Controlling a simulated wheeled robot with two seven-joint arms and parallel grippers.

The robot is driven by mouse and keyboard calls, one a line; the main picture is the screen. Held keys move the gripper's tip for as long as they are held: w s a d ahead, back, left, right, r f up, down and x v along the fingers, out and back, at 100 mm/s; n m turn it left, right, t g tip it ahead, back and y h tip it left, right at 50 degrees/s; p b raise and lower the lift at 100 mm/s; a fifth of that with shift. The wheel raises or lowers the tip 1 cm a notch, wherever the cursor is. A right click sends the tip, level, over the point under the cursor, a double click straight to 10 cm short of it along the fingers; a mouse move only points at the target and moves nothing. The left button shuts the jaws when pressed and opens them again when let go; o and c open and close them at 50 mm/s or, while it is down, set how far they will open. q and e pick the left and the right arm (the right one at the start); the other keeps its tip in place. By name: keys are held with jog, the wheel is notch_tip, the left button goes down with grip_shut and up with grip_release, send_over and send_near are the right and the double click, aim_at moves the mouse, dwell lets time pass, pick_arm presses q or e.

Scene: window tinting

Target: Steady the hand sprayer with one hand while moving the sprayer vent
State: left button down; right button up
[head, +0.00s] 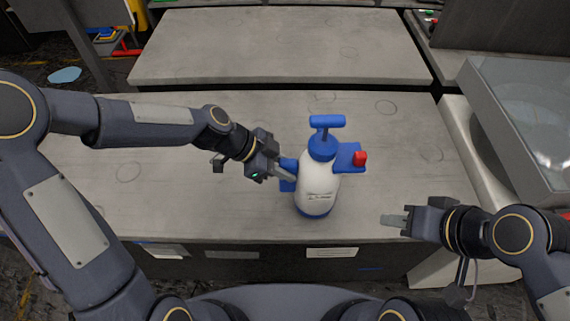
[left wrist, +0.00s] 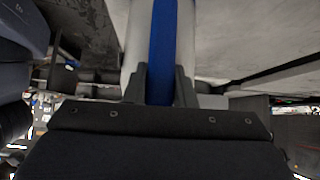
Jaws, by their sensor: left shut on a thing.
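The hand sprayer (head: 318,185) stands upright on the grey table, with a white tank, a blue base and a blue pump handle on top. A red vent (head: 360,158) sits on the blue part at the sprayer's right side. My left gripper (head: 287,170) is shut on the blue part at the sprayer's left side. In the left wrist view its fingers (left wrist: 160,88) stand either side of a blue strip of the sprayer (left wrist: 163,45). My right gripper (head: 393,220) is to the right of the sprayer, near the table's front edge, apart from it. Its finger opening cannot be made out.
The grey table (head: 120,205) is clear around the sprayer. A second grey surface (head: 280,45) lies behind it across a narrow gap. A glass-topped grey case (head: 535,120) stands at the right.

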jog(key=shift+f, duration=0.15)
dwell(0.3)
jog(key=shift+f+b, duration=0.4)
jog(key=shift+b, duration=0.15)
dwell(0.8)
